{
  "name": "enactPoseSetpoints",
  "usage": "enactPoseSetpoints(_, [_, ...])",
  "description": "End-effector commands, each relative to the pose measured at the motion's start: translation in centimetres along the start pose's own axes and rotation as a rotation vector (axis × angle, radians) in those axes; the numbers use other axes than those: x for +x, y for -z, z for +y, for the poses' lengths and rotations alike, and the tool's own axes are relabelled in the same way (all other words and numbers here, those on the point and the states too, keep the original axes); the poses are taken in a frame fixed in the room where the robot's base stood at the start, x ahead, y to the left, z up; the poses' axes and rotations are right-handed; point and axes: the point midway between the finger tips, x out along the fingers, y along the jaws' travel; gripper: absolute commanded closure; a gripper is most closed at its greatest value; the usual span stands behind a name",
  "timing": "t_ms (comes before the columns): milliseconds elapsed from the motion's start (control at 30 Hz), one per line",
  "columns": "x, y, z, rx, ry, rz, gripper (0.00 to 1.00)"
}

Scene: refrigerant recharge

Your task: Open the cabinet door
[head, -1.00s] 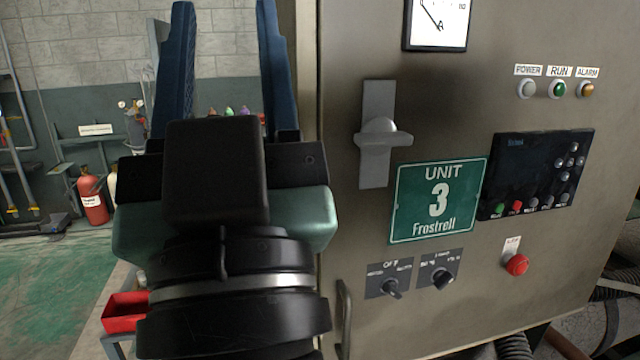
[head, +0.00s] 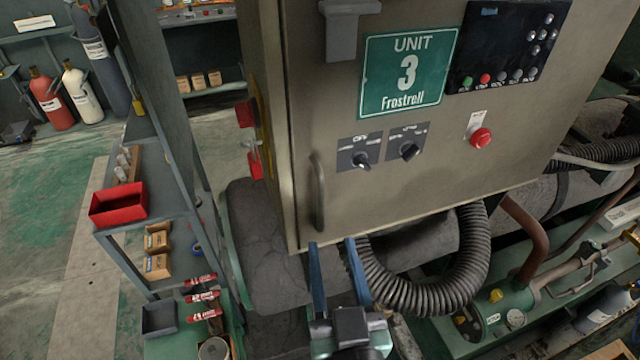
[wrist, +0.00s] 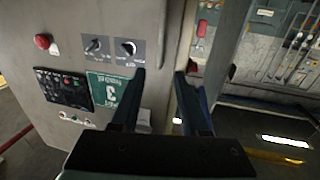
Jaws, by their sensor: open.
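The cabinet door (head: 400,200) is the grey-brown front panel marked UNIT 3 Frostrell, and it looks shut. A vertical bar handle (head: 318,195) sits near its lower left edge. The lower part of a grey latch (head: 342,38) shows at the top of the head view. My gripper (head: 333,243) is open and empty, its blue fingers pointing up just below the handle at the door's bottom edge. In the wrist view the door (wrist: 115,20) appears turned over, left of the open fingers (wrist: 160,74). I cannot clearly make out the handle there.
A shelf rack with a red bin (head: 118,204) stands left of the cabinet. Red padlock-like items hang on the cabinet's left side. A ribbed black hose (head: 425,290) and pipes run below and to the right. Open green floor lies at the left.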

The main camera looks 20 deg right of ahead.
Motion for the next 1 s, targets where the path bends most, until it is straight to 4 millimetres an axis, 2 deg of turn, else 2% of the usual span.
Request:
enactPoseSetpoints(167, [2.4, 0.6, 0.0, -0.001, 0.000, 0.005, 0.55])
enactPoseSetpoints(600, [10.0, 0.5, 0.0, -0.002, 0.001, 0.003, 0.55])
enactPoseSetpoints(800, [11.9, 0.3, -0.1, -0.001, 0.001, 0.002, 0.55])
enactPoseSetpoints(1000, [12.4, 0.2, -0.1, -0.001, 0.001, 0.003, 0.55])
